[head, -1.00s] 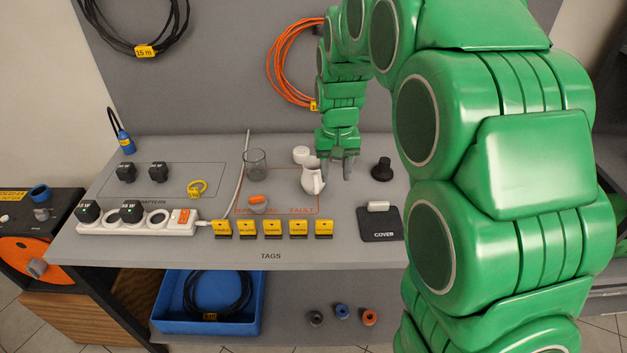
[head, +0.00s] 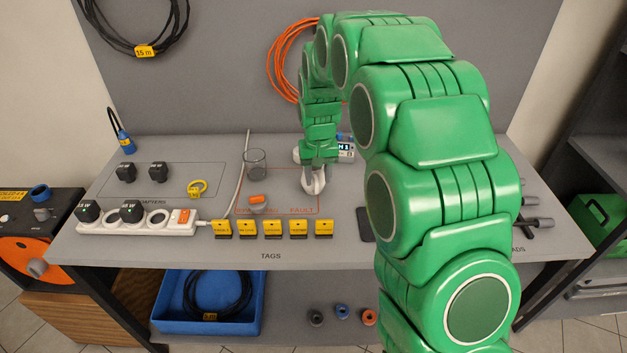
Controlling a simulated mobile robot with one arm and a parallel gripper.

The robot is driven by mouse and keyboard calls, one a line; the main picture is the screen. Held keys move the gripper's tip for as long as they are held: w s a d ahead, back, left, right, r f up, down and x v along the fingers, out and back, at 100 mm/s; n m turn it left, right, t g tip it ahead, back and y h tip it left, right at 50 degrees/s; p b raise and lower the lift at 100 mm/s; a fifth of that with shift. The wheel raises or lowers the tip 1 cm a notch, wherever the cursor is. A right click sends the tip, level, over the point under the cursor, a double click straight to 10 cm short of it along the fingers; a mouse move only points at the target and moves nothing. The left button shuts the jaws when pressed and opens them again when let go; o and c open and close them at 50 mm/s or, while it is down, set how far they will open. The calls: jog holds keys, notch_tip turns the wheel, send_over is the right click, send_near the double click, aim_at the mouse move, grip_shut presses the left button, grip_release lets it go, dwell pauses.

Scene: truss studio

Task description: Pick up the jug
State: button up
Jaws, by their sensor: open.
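The jug (head: 312,187) is small and white and stands on the grey bench, at the right part of the orange-outlined area. My gripper (head: 318,172) is directly over the jug, pointing down, with its fingers at the jug's upper part. The fingers are open. They hide the jug's rim and most of its upper body, and I cannot tell whether they touch it.
A clear glass (head: 255,163) stands left of the jug, with an orange piece (head: 258,200) in front of it. Several yellow tags (head: 272,229) line the bench's front. A power strip (head: 150,218) lies left. My arm hides much of the right side.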

jog(key=shift+a+f, duration=0.15)
jog(key=shift+f, duration=1)
jog(key=shift+a+f, duration=0.1)
jog(key=shift+f, duration=1)
grip_shut()
